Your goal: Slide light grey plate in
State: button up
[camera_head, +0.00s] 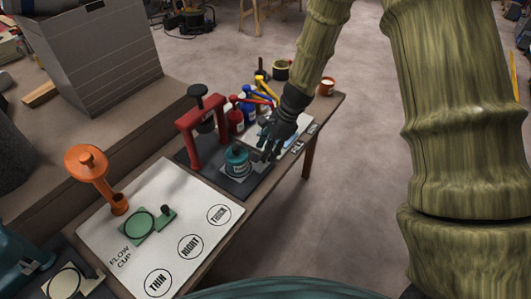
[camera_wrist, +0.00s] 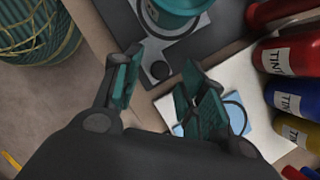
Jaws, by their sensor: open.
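The light grey plate (camera_wrist: 152,52) shows in the wrist view, partly under a teal can (camera_wrist: 182,8). Its narrow end, with a dark round spot, points toward my gripper (camera_wrist: 162,78). My gripper is open, with one finger on each side of that end; I cannot tell whether either touches it. In the head view my gripper (camera_head: 268,148) is low beside the teal can (camera_head: 237,161), which stands at the red press frame (camera_head: 187,143) on a dark base (camera_head: 238,187).
Red, blue and yellow tint bottles (camera_wrist: 292,57) stand close on the right in the wrist view. A flow cup board (camera_head: 185,200) with a green plate (camera_head: 140,234) and an orange stand (camera_head: 88,162) lies nearer. Floor is clear right of the bench.

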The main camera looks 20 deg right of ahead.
jog(key=shift+x, duration=0.85)
grip_shut()
jog(key=shift+r, duration=0.1)
